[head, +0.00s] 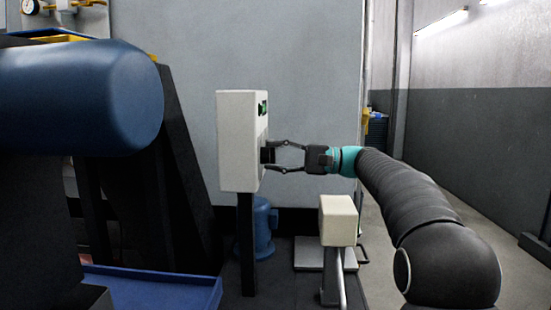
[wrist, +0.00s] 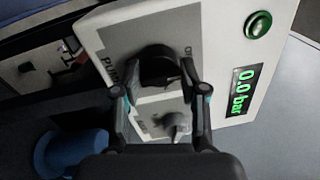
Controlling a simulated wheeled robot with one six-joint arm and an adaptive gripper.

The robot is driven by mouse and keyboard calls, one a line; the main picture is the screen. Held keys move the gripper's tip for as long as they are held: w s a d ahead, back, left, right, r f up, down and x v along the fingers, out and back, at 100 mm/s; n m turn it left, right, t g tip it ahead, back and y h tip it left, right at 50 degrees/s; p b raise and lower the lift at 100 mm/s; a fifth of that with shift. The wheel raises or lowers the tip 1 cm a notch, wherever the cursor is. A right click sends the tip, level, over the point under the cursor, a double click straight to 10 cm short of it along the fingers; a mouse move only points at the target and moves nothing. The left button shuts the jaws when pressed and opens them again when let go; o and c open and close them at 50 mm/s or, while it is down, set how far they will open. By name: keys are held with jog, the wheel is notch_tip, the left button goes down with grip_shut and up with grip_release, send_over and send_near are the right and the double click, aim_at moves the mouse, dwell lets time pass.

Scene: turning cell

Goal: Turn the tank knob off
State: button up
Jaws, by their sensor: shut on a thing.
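A white control box (head: 237,140) stands on a dark post, left of centre in the head view. Its face fills much of the wrist view (wrist: 232,112). My gripper (head: 268,155) reaches it from the right and is shut on a black knob (wrist: 158,64) on that face. A label starting "PUM" is partly visible beside this knob, on a grey plate. A smaller grey knob (wrist: 178,122) shows between my fingers, apart from the tips; its label is unclear. I cannot read "tank" anywhere. The knob's pointer direction is hidden.
The box has a green display (wrist: 242,90) reading 0.0 bar and a green round button (wrist: 258,25). A smaller cream box (head: 338,220) stands below my arm. A large blue cylinder (head: 85,97) is at left; a blue motor-like body (head: 263,228) sits behind the post.

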jog(key=shift+f, duration=0.3)
jog(key=o, duration=1.1)
jog(key=shift+a, duration=0.1)
jog(key=shift+r, duration=0.15)
jog(key=d, duration=1.2)
jog(key=shift+s+f, duration=0.2)
jog(key=shift+f, duration=0.2)
